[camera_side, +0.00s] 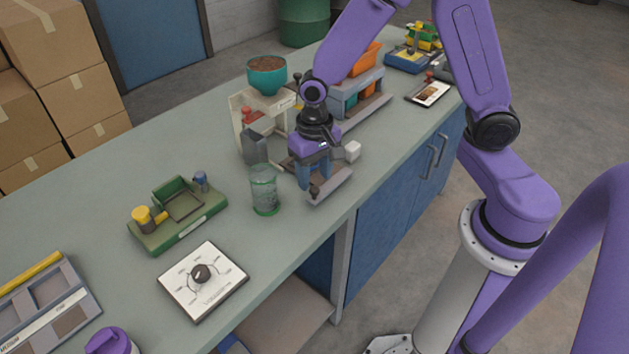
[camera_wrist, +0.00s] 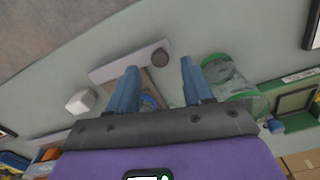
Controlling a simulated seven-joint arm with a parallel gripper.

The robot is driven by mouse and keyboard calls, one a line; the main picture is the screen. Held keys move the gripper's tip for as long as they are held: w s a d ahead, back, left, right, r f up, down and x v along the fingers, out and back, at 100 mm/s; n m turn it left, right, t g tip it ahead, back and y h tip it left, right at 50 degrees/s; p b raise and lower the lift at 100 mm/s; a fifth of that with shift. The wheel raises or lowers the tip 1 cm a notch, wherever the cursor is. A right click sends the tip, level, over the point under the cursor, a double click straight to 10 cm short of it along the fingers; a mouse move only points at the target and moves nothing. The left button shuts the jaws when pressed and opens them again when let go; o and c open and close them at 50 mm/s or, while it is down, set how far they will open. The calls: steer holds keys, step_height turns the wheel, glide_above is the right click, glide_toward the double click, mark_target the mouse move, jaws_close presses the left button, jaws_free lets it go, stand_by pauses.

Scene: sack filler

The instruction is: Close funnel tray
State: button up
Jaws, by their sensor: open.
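The sack filler (camera_side: 245,103) is a cream stand under a teal bowl (camera_side: 267,85) of brown material. A pale grey tray front (camera_side: 335,186) with a dark round knob (camera_side: 314,191) shows low beneath my gripper (camera_side: 312,181) in the side view. I take this to be the funnel tray, standing out toward the counter's front edge. In the wrist view the tray front (camera_wrist: 118,66) and knob (camera_wrist: 160,57) lie just beyond my open blue fingers (camera_wrist: 159,66), the knob between the tips in the picture. I cannot tell whether they touch. My gripper hides much of the tray.
A greenish clear jar (camera_side: 265,192) stands close left of my gripper. A small white block (camera_side: 352,151) is to its right. A green device (camera_side: 175,220) and a white dial panel (camera_side: 203,280) are further left. An orange-and-grey rack (camera_side: 365,90) stands behind.

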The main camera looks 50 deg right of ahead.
steer(key=shift+f, duration=1.45)
jaws_close()
steer(key=w, duration=1.2)
steer(key=shift+w+r, duration=0.1)
steer(key=shift+c, duration=0.8)
jaws_free()
steer(key=shift+o, duration=0.8)
